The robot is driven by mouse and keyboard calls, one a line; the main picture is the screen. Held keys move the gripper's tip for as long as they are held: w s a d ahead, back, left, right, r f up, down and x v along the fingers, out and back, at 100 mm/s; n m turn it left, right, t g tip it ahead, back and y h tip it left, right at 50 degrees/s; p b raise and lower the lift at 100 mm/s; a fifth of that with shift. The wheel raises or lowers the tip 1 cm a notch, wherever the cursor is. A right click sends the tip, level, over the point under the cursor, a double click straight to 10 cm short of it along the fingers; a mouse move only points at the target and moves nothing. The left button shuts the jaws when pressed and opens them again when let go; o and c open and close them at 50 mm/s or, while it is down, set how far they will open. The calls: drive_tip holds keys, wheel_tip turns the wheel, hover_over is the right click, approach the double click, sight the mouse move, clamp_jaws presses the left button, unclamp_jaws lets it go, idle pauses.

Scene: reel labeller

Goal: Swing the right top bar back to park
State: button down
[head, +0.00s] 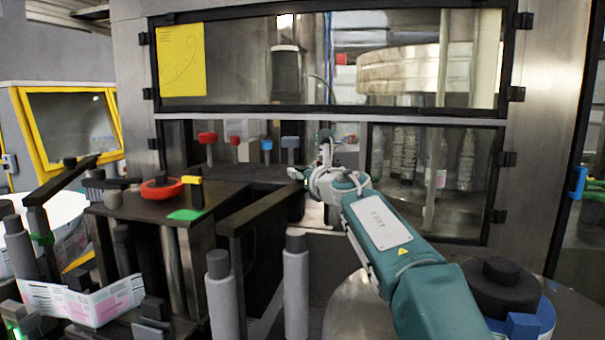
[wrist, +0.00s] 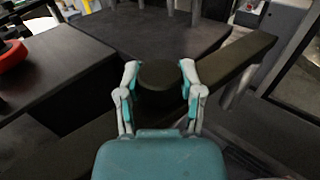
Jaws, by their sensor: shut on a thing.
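The right top bar (head: 262,207) is a long dark bar. In the head view it runs slantwise from the front post area back toward my gripper (head: 301,175). In the wrist view the bar (wrist: 232,62) passes diagonally under my gripper (wrist: 159,78), from upper right to lower left. A round dark knob (wrist: 160,88) on the bar sits between my two pale fingers, which are shut on it from both sides. In the head view the knob cannot be made out behind my gripper and wrist.
A dark table (head: 130,208) at left carries a red ring (head: 162,189), a green pad (head: 186,215) and a yellow-topped block. Another dark bar (head: 62,181) stands farther left. Grey rollers (head: 296,290) stand in front. A glazed machine cabinet (head: 330,113) closes off the back.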

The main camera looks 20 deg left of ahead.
drive_tip(key=shift+c, duration=1.8)
unclamp_jaws()
drive_tip(key=shift+a, duration=0.1)
drive_tip(key=shift+o, duration=0.7)
drive_tip(key=shift+w+a, duration=0.1)
drive_tip(key=shift+a, duration=0.2)
drive_tip(key=shift+d, duration=0.1)
drive_tip(key=shift+s+d, duration=0.3)
drive_tip(key=shift+d, duration=0.2)
drive_tip(key=v, duration=1)
drive_tip(key=shift+s+f, duration=0.15)
drive_tip(key=shift+s, duration=0.2)
